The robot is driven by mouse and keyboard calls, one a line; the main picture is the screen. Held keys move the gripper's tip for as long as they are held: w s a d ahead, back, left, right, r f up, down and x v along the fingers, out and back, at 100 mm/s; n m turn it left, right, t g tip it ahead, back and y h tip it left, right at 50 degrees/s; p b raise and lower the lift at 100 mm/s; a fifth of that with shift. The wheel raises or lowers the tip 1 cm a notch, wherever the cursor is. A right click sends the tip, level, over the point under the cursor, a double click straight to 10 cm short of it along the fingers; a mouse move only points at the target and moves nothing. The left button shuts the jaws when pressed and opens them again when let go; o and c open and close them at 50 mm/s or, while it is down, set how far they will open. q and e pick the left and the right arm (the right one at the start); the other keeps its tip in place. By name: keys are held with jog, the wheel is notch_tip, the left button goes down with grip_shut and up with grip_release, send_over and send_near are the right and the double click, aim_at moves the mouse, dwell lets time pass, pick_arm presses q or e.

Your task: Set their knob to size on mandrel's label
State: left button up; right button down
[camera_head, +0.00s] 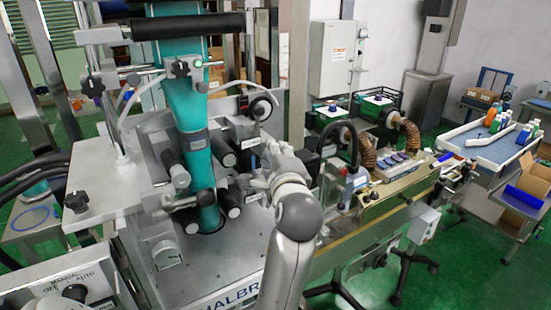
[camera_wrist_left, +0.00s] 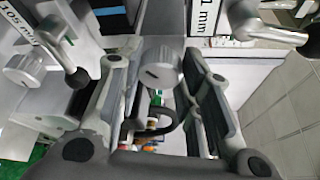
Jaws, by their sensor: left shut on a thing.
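My left gripper (camera_head: 262,182) reaches into the machine from the bottom middle of the head view, beside the teal tube (camera_head: 190,125). In the left wrist view, my left gripper (camera_wrist_left: 160,75) is shut on a round grey knob (camera_wrist_left: 160,68), held between its fingers. The knob has a dark mark on its face. A white label (camera_wrist_left: 206,14) reading in part "1 mm" is above it, cut off by the edge. Another label (camera_wrist_left: 22,28) at the upper left appears to read "105 mm". A small label (camera_head: 250,143) on the machine is too small to read in the head view.
Another grey knob (camera_wrist_left: 25,70) and ball-ended levers (camera_wrist_left: 76,76) flank the gripper. Black rollers (camera_head: 222,150) surround the teal tube. A bench with a black hose (camera_head: 345,133) stands right of my arm. A tray of bottles (camera_head: 490,145) is at the far right.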

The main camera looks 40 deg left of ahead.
dwell(0.4)
pick_arm(q)
jog(key=o, duration=1)
jog(key=shift+w+a, duration=0.1)
jog(key=shift+o, duration=0.2)
